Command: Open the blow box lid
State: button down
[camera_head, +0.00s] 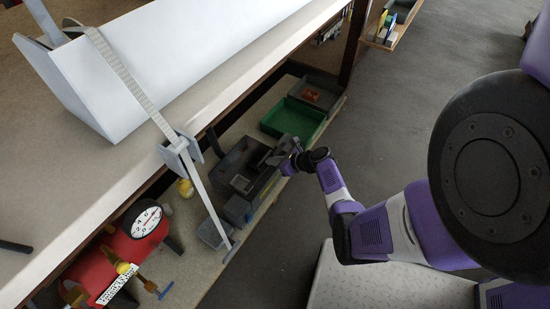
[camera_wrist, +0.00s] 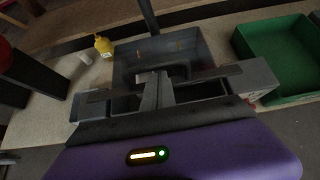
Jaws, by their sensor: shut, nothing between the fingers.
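A dark grey box, which looks like the blow box (camera_head: 233,165), sits on the low shelf under the workbench. In the wrist view a broad dark grey panel of it (camera_wrist: 190,45) stands behind my gripper. I cannot tell for certain whether this panel is the lid or how far it is open. My gripper (camera_wrist: 152,78) is shut and empty, with its fingertips in front of or over the box. In the head view my gripper (camera_head: 277,156) is at the right side of the box. Whether it touches the box cannot be told.
A green bin (camera_head: 293,120) stands beyond the box, also at right in the wrist view (camera_wrist: 285,50). A yellow bottle (camera_wrist: 103,45) and a red compressor with a gauge (camera_head: 112,262) stand on the other side. The workbench top (camera_head: 60,185) overhangs the shelf. Floor is open at right.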

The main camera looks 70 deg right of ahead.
jog(key=w+d+r+g+p, duration=0.3)
jog(key=w+r+p, duration=0.9)
jog(key=r, duration=0.1)
jog(key=shift+w+y, duration=0.15)
jog(key=shift+y, duration=0.15)
dwell(0.4)
jog(key=p+v, duration=0.6)
jog(key=v, duration=0.1)
jog(key=shift+s+r, duration=0.25)
jog(key=shift+r, duration=0.05)
